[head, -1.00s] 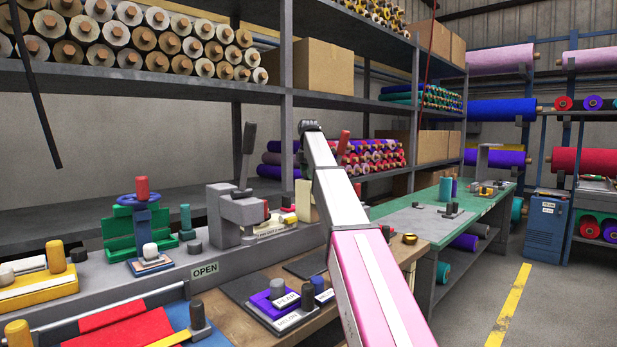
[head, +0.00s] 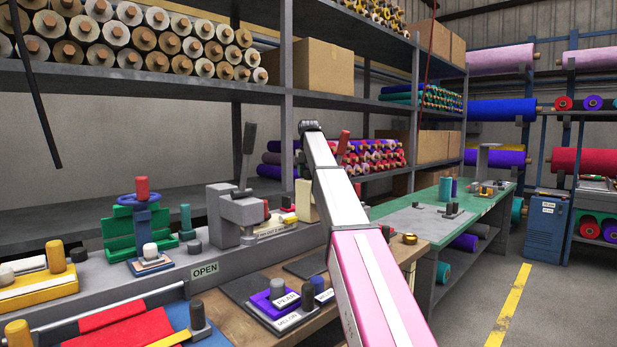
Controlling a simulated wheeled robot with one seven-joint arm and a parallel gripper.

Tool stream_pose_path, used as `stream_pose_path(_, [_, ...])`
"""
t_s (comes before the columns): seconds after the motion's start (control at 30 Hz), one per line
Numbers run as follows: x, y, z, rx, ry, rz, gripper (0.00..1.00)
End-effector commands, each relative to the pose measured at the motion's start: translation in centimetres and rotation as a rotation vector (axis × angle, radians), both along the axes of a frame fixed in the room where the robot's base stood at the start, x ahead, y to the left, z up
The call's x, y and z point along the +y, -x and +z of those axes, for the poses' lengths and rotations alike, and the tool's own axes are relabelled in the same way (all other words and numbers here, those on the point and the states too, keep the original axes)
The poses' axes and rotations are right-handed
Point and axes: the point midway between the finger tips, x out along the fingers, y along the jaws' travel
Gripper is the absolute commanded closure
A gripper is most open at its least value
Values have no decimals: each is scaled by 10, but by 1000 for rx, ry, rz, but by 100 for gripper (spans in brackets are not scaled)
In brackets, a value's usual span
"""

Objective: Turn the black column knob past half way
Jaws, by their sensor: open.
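Several dark upright knobs show, and I cannot tell for sure which is the black column knob. One black column (head: 308,298) stands on the dark plate at the front of the bench, beside a purple block (head: 268,303) with a grey knob (head: 277,289) and white labels. Another dark column (head: 197,315) stands on a grey foot at the front left. A short dark knob (head: 195,247) sits on the grey bench. My pink and white arm crosses the middle of the view. My gripper is not visible, and the turn of any knob cannot be read.
A grey clamp with an upright lever (head: 240,210) stands behind the OPEN label (head: 204,271). A blue wheel with a red knob (head: 141,189) is farther left. A green table (head: 440,220) stands to the right. The floor (head: 480,290) at right is clear.

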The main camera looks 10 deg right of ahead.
Motion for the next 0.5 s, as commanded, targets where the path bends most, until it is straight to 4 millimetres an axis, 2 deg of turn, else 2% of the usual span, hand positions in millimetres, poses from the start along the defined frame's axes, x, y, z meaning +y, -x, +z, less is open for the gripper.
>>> stream_pose_path(0.17, [0,0,0,0,0,78,43])
stream_pose_path(0.5, [0,0,0,0,0,444,43])
